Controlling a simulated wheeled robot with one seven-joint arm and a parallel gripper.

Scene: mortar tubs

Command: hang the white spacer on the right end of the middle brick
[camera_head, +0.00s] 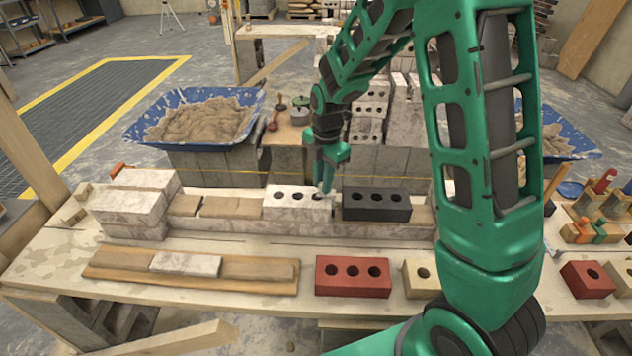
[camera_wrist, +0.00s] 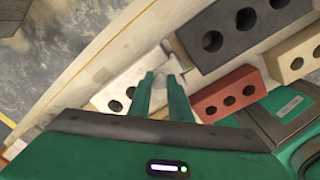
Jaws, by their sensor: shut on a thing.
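The middle brick (camera_head: 297,203), pale and whitewashed with several dark holes, lies on the low course of the bench wall. It also shows in the wrist view (camera_wrist: 112,92), left of my fingers. My gripper (camera_head: 326,183) points down over its right end, by the gap before the dark brick. In the wrist view the two green fingers (camera_wrist: 160,92) are shut on the small pale spacer (camera_wrist: 159,82), mostly hidden between them. Whether the spacer touches the brick I cannot tell.
A dark grey brick (camera_head: 376,206) stands close on the right of the gap. A whitish brick stack (camera_head: 130,208) is at the left end. A red brick (camera_head: 352,277) lies in front on the bench. A blue mortar tub (camera_head: 150,128) stands behind.

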